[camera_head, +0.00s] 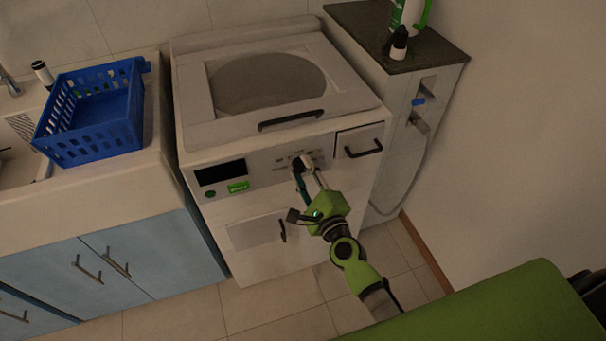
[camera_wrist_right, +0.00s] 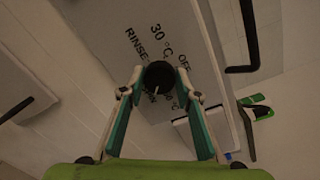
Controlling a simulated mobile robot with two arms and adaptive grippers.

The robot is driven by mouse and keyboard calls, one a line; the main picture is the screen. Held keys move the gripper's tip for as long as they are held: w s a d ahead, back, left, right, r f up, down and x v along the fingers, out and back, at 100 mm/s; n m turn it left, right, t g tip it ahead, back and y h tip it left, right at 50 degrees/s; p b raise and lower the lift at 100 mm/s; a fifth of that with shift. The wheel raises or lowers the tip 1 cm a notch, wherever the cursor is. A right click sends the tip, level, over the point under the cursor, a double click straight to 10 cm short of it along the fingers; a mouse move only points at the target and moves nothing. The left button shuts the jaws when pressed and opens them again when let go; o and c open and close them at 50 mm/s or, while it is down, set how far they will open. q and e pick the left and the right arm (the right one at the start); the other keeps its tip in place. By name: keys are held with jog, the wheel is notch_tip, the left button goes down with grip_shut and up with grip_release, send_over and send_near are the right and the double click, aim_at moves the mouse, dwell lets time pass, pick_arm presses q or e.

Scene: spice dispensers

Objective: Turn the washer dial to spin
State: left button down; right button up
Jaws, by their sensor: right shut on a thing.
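The washer (camera_head: 225,140) is a white top-loading machine with a dark display (camera_head: 219,172) and a green button (camera_head: 238,187) on its front panel. Part of the lettering is hidden by the fingers. My left gripper is not in view.
A blue basket (camera_head: 97,147) stands on the counter to the left, above blue cabinets (camera_head: 70,275). A dark-topped side cabinet (camera_head: 437,50) with bottles stands to the right. A drawer handle (camera_head: 363,149) sticks out right of the dial. The floor in front is clear.

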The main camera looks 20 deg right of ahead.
jog(key=shift+d+m+b, duration=0.1)
jog(key=shift+m+b, duration=0.4)
jog(key=shift+m, duration=0.9)
jog(key=o, duration=1.1)
jog(key=shift+s, duration=0.1)
jog(key=s+d, duration=0.1)
jog(key=s, duration=1)
jog(key=shift+s+r, duration=0.2)
jog(key=shift+s, duration=0.2)
